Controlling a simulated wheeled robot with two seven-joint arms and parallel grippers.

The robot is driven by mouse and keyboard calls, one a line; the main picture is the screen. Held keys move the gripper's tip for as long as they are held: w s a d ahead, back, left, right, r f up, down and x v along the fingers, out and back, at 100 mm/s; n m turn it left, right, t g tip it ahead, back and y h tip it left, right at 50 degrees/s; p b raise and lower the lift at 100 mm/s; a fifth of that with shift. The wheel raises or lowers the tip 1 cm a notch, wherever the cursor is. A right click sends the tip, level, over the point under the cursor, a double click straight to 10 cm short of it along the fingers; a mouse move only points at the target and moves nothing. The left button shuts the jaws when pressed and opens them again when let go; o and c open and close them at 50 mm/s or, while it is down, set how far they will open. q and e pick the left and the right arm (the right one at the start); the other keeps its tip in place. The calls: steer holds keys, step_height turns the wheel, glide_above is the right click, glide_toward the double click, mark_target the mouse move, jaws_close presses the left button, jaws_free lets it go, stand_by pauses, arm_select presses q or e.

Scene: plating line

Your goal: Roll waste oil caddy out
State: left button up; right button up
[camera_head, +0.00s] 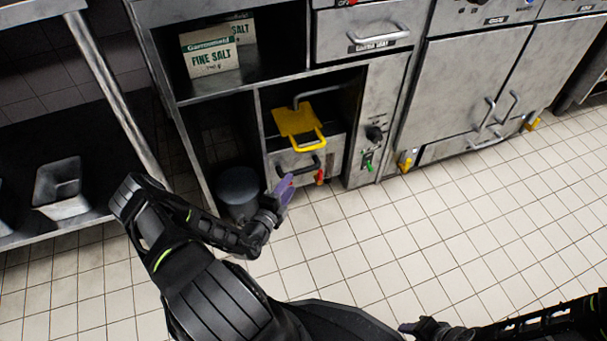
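A metal caddy (296,159), which looks like the waste oil caddy, stands inside the lower open bay of the steel cabinet. The finger gap is too small to read. My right gripper (407,327) is at the bottom edge, far from the caddy; its fingers are mostly hidden.
A dark grey round bin (238,188) stands in the bay left of the caddy, close to my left wrist. A valve panel (372,140) borders the caddy on the right. Fine salt boxes (211,52) sit on the shelf above. The tiled floor (440,235) in front is clear.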

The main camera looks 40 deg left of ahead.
mark_target(299, 170)
arm_select(q)
steer(key=shift+w, duration=0.15)
steer(key=b+x, duration=0.3)
steer(key=x, duration=0.3)
steer(key=shift+w+f, duration=0.2)
steer(key=shift+w+a, duration=0.1)
steer(key=shift+w, duration=0.45)
jaws_close()
stand_by(0.8)
